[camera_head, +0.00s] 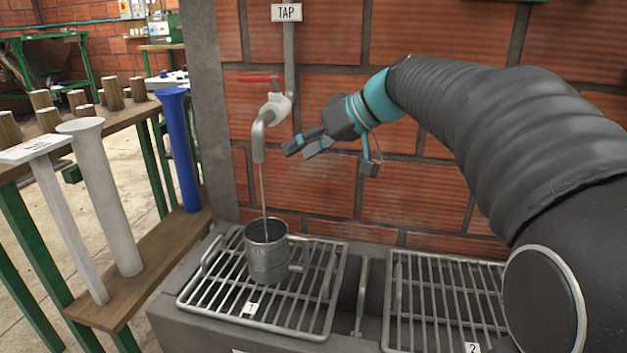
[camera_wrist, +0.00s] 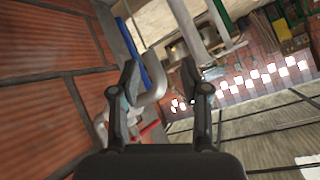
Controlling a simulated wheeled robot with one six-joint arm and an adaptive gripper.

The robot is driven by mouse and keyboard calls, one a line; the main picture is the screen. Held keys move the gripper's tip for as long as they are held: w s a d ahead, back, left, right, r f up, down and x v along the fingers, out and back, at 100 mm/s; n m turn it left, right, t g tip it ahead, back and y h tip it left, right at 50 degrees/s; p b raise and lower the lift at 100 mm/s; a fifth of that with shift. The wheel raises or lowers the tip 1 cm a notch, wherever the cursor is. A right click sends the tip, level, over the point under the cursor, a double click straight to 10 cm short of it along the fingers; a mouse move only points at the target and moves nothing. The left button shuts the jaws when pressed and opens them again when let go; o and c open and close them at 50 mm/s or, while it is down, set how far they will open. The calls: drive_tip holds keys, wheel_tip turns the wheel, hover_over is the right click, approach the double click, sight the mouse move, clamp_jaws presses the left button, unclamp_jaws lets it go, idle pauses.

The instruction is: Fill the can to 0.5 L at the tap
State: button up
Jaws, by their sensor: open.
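A metal can (camera_head: 266,253) stands upright on the left grate (camera_head: 205,287), marked 1, under the tap (camera_head: 266,122). A thin stream runs from the spout down into the can. The tap's red lever (camera_head: 258,79) points to the left in the head view. The level inside the can cannot be read. My gripper (camera_head: 296,148) is open and empty just right of the spout, above the can.
A second grate (camera_head: 440,292), marked 2, lies empty at the right. A brick wall (camera_head: 320,95) with a TAP sign (camera_head: 286,12) is behind. At left, a wooden bench (camera_head: 150,285) holds a blue tube (camera_head: 178,140) and a white tube (camera_head: 103,195).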

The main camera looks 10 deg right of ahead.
drive_tip(key=s+f+m+h, duration=0.1)
drive_tip(key=s+f+h, duration=0.1)
drive_tip(key=s, duration=0.4)
drive_tip(key=shift+s+d+f+m, duration=0.3)
drive_tip(key=shift+s+f+m, duration=0.1)
drive_tip(key=shift+f, duration=0.5)
